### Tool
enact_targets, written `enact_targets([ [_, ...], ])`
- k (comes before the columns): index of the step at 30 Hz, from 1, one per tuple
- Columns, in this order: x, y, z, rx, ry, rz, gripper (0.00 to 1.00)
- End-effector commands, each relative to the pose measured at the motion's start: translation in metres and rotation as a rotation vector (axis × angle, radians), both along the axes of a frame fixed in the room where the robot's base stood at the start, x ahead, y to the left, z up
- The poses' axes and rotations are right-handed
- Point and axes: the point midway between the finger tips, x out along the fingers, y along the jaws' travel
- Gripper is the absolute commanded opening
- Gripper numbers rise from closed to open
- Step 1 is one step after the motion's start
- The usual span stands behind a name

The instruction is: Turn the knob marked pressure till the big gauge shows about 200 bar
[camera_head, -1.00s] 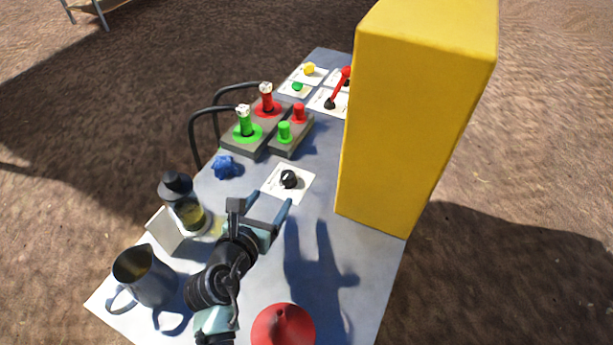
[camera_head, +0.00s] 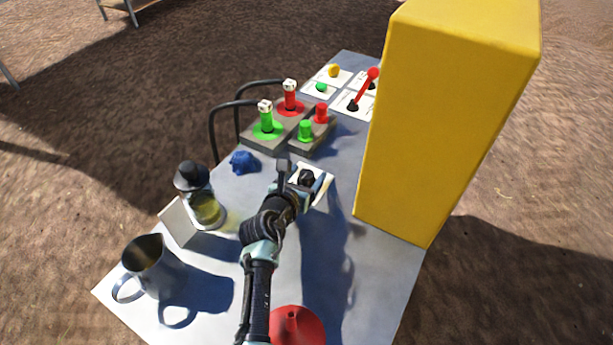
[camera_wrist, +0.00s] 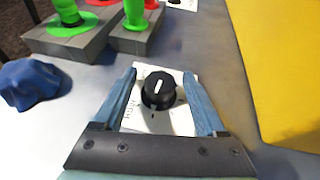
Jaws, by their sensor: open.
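A black round knob (camera_wrist: 158,88) with a white pointer line sits on a white plate (camera_wrist: 180,122) with dark lettering, which I cannot read clearly. The pointer points roughly up in the wrist view. My gripper (camera_wrist: 161,76) is open, with its two blue fingers on either side of the knob and a gap showing on both sides. In the head view my gripper (camera_head: 296,180) covers part of the plate and the knob (camera_head: 306,177). I cannot tell whether the fingers are low enough to touch the plate. No gauge face shows in either view.
A tall yellow box (camera_head: 440,120) stands close on the right. Green (camera_head: 266,122) and red (camera_head: 291,100) controls stand beyond the knob.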

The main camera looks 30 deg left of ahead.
Motion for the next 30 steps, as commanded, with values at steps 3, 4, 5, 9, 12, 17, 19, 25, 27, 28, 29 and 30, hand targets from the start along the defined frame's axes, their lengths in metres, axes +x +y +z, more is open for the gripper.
enact_targets([
  [3, 0.0028, 0.0008, -0.0017, 0.0, 0.001, 0.0, 0.73],
  [4, 0.0031, 0.0008, -0.0017, 0.0, 0.001, 0.0, 0.73],
  [5, 0.0032, 0.0008, -0.0016, 0.0, 0.001, 0.0, 0.73],
  [9, 0.0032, 0.0007, -0.0013, 0.0, 0.001, 0.0, 0.73],
  [12, 0.0031, 0.0005, -0.0013, 0.0, 0.001, 0.0, 0.65],
  [17, 0.0031, 0.0005, -0.0014, 0.0, 0.001, 0.0, 0.36],
  [19, 0.003, 0.0005, -0.0014, 0.0, 0.001, 0.0, 0.23],
  [25, 0.003, 0.0005, -0.0014, 0.0, 0.001, 0.0, 0.0],
  [27, 0.0029, 0.0007, -0.0019, 0.0, 0.001, -0.003, 0.0],
  [28, 0.0029, 0.0012, -0.0024, 0.0, 0.002, -0.008, 0.0],
  [29, 0.0031, 0.0016, -0.0031, -0.001, 0.003, -0.014, 0.0],
  [30, 0.0032, 0.0019, -0.0043, -0.001, 0.005, -0.029, 0.0],
])
